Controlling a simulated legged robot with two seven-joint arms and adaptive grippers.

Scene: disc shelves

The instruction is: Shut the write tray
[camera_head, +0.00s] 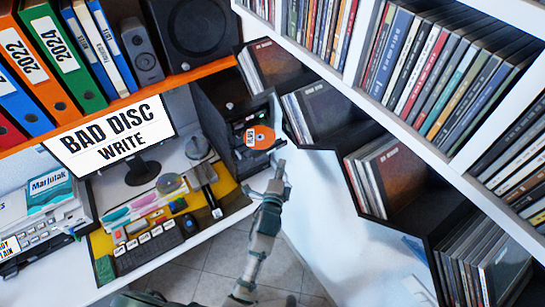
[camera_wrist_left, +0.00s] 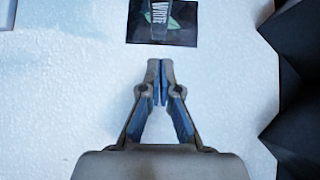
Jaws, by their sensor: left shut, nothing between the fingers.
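The write tray (camera_head: 246,152) is dark and sticks out of the black disc unit (camera_head: 222,98) in the head view. An orange disc (camera_head: 262,137) shows at it, with a small white label. My left gripper (camera_head: 278,166) is just below and right of the tray, apparently apart from it. Its two fingers are together and empty; they also show closed in the left wrist view (camera_wrist_left: 160,66). Ahead of them there is a dark panel marked WRITE (camera_wrist_left: 162,32) with a green leaf shape; I cannot tell whether it is part of the tray. My right gripper is out of view.
Black stepped shelves with discs (camera_head: 395,172) stand close to the right of my left arm. A desk (camera_head: 215,228) with a keyboard (camera_head: 148,250), loose discs and a BAD DISC WRITE monitor (camera_head: 112,134) is on the left. Binders stand on the orange shelf (camera_head: 150,91) above.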

